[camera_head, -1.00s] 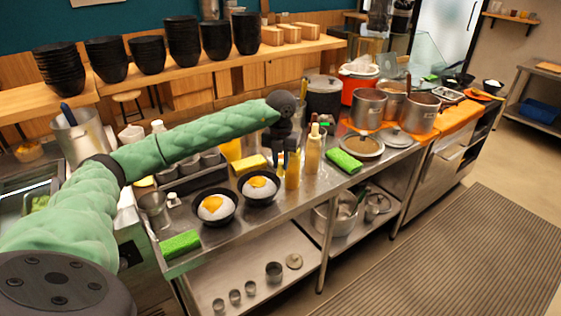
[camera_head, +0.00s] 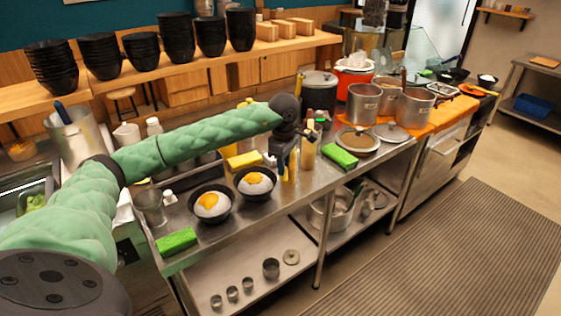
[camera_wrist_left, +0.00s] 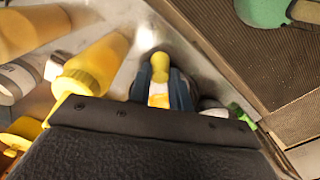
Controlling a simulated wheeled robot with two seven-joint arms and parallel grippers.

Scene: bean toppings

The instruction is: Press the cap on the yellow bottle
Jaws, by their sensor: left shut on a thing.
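The yellow bottle (camera_head: 291,168) stands on the steel counter, partly hidden behind my left gripper (camera_head: 286,155). In the left wrist view, a yellow rounded tip (camera_wrist_left: 160,66) shows just beyond the fingers. My left gripper (camera_wrist_left: 160,93) has its blue-grey fingers on both sides of a yellow and white body below that tip, and it is shut on it. Whether the tip is a seated cap cannot be told. A second, paler yellow bottle (camera_head: 308,150) stands close on the right.
Two black bowls with egg (camera_head: 211,204) (camera_head: 256,183) stand left of the bottle. A green sponge (camera_head: 340,157) and pots (camera_head: 363,105) are to the right. A large yellow squeeze bottle (camera_wrist_left: 92,64) is close beside the gripper.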

